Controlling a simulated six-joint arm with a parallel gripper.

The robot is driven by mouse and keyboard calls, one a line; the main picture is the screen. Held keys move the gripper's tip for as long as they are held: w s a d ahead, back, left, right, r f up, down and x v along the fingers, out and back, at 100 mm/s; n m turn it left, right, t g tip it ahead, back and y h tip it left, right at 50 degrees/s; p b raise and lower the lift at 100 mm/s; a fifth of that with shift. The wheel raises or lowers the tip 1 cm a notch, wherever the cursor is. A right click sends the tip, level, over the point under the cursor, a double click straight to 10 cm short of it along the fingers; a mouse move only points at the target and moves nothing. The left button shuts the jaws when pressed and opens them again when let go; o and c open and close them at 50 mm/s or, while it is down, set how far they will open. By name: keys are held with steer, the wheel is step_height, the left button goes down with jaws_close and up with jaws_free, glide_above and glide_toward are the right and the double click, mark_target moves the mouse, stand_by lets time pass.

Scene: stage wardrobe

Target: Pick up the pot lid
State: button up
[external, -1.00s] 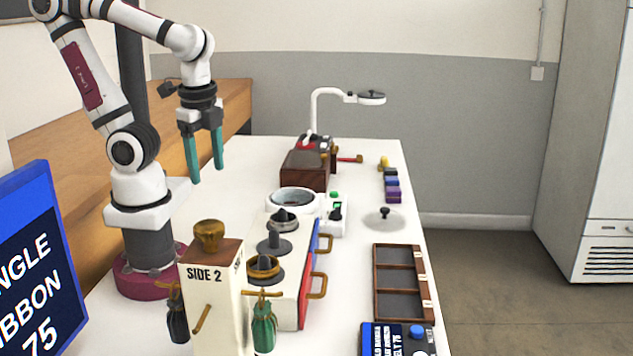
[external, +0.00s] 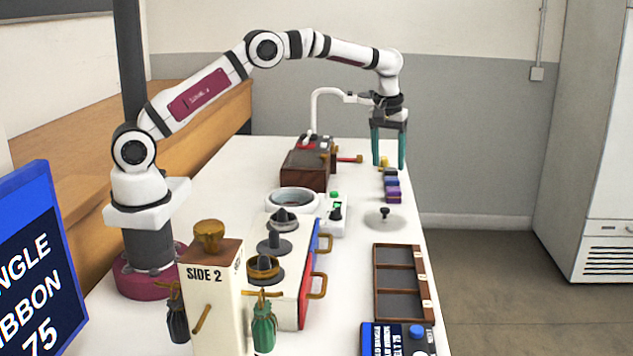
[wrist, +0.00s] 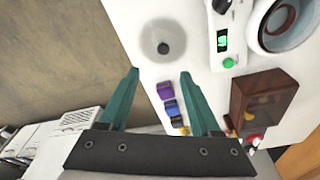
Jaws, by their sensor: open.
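The pot lid (external: 386,221) is a pale, see-through disc with a dark knob on top. It lies flat on the white table near its right edge. In the wrist view the pot lid (wrist: 162,38) is at the top, beyond my fingertips. My gripper (external: 388,165) points down with its two teal fingers apart, above the far right part of the table and behind the lid.
Small purple and blue blocks (external: 392,190) stand in a row just behind the lid. A brown wooden box (external: 303,170) and a white ring-topped device (external: 292,198) stand to the left. A compartmented wooden tray (external: 400,282) lies in front. The table's right edge is close.

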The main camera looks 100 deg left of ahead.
mark_target(385, 208)
steer(key=f, duration=0.4)
steer(key=a+f, duration=0.1)
steer(key=f, duration=0.4)
steer(key=a+f, duration=0.1)
steer(key=f, duration=0.3)
steer(key=shift+a+f, duration=0.1)
steer(key=shift+f, duration=0.1)
jaws_close()
